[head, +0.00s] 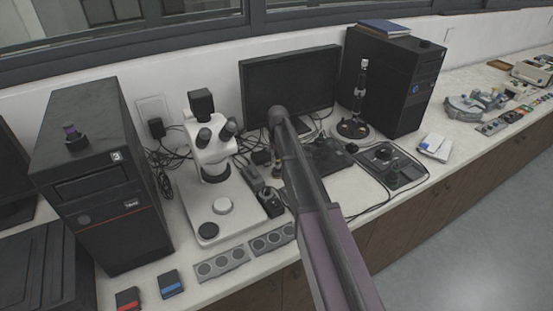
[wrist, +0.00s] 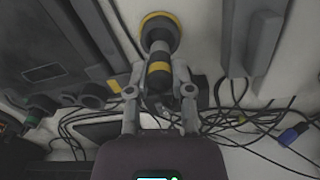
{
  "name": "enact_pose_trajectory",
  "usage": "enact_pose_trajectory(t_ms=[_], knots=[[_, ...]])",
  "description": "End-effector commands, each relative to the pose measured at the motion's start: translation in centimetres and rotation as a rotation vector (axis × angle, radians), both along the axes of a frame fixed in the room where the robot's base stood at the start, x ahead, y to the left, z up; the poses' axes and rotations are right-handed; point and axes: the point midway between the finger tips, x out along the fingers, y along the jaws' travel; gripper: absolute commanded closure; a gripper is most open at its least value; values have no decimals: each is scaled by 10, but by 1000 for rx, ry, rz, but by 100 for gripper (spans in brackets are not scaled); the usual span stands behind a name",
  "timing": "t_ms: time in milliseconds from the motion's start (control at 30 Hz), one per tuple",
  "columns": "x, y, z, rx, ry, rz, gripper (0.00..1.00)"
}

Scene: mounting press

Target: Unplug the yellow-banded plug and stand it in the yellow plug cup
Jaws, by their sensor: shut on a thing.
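The yellow-banded plug (wrist: 159,72) is dark with a yellow band and sits between the fingers of my gripper (wrist: 160,91) in the wrist view. My gripper is shut on it. Just beyond the plug is a round dark thing with a yellow ring (wrist: 160,33), which looks like the yellow plug cup. The plug's far end overlaps its near edge in the picture. I cannot tell whether they touch or whether the plug is inside it. In the head view my arm covers much of this spot, and I cannot make out the plug clearly.
Loose dark cables (wrist: 225,125) lie around the gripper, with a blue connector (wrist: 291,133) at the right. In the head view a microscope (head: 212,150) stands left of my arm and a monitor (head: 290,80) behind it. A computer tower (head: 395,85) stands right.

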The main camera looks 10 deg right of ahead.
Motion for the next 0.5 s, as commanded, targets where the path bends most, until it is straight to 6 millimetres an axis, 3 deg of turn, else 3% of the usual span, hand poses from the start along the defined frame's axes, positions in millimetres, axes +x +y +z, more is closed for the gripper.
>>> enact_pose_trajectory(t_ms=[500], knots=[[0, 0, -8, 0, 0, 0, 100]])
